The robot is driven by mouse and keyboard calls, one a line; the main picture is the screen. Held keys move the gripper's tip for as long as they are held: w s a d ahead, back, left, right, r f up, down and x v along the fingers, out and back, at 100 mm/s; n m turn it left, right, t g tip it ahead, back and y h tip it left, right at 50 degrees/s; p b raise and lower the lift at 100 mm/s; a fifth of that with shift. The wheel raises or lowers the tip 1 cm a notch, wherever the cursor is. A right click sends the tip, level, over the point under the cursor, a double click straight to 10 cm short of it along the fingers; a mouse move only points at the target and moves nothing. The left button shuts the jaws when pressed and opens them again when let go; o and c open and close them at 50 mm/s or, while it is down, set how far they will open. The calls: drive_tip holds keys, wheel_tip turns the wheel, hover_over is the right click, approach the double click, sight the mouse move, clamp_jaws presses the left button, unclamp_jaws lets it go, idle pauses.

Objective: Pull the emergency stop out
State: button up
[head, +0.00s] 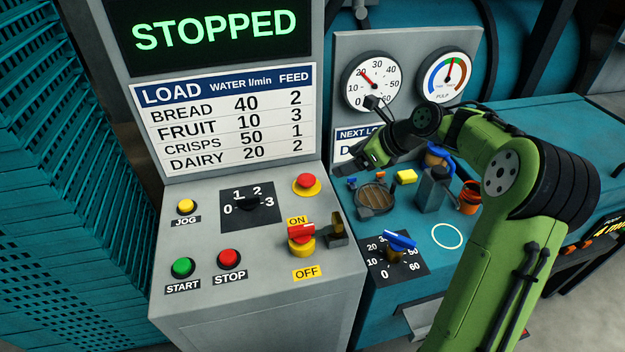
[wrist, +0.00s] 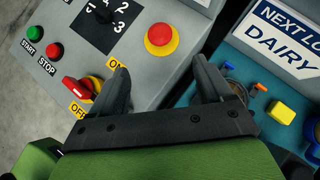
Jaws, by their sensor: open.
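The emergency stop is a red mushroom button (head: 306,181) on a yellow round base, on the upper right of the grey control panel (head: 250,295). In the wrist view the red button (wrist: 159,35) is near the top centre, ahead of the fingers. My gripper (head: 368,160) is to the right of the button and above the panel's right edge. In the wrist view its two dark fingers (wrist: 162,75) are wide apart with nothing between them. The button is apart from the fingers.
A red ON/OFF rotary switch (head: 301,236) with a dark hasp (head: 337,230) is below the button. A selector dial (head: 250,204) is to its left. A yellow block (head: 406,177) and small items lie on the teal surface at right. The display reads STOPPED.

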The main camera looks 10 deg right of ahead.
sight(309, 178)
drive_tip(key=b+x, duration=0.3)
drive_tip(key=x, duration=1.1)
drive_tip(key=shift+w+a+f, duration=0.15)
drive_tip(key=shift+f, duration=0.1)
